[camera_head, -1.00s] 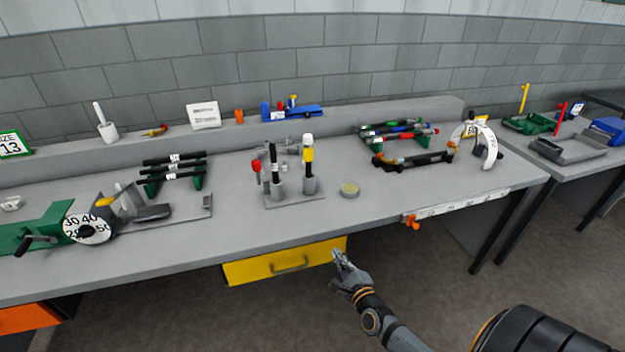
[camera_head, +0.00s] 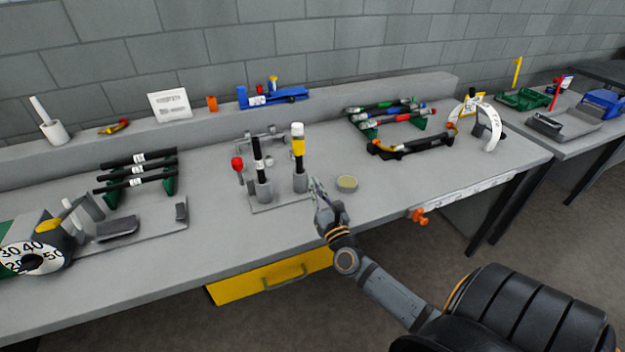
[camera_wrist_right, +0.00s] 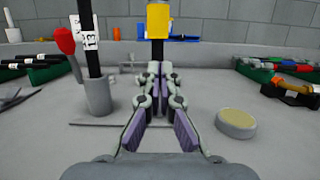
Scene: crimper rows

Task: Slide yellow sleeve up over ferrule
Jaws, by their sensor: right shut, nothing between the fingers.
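The yellow sleeve (camera_head: 298,147) sits near the top of a black hose that stands upright in a grey holder (camera_head: 300,182) on the workbench. A white part (camera_head: 297,129) shows just above the sleeve; I cannot tell whether it is the ferrule. My right gripper (camera_head: 316,186) is shut and empty, just in front and to the right of that holder. In the right wrist view the sleeve (camera_wrist_right: 158,20) is straight ahead, beyond and above the fingertips (camera_wrist_right: 160,68), and not touched by them. My left gripper is out of view.
A black hose with a white label (camera_head: 257,160) stands in another holder just left, near a red-topped tool (camera_head: 238,165). A round tin (camera_head: 347,183) lies right of my right gripper. Hose racks (camera_head: 140,170) stand at left. Bare bench lies in front of the holders.

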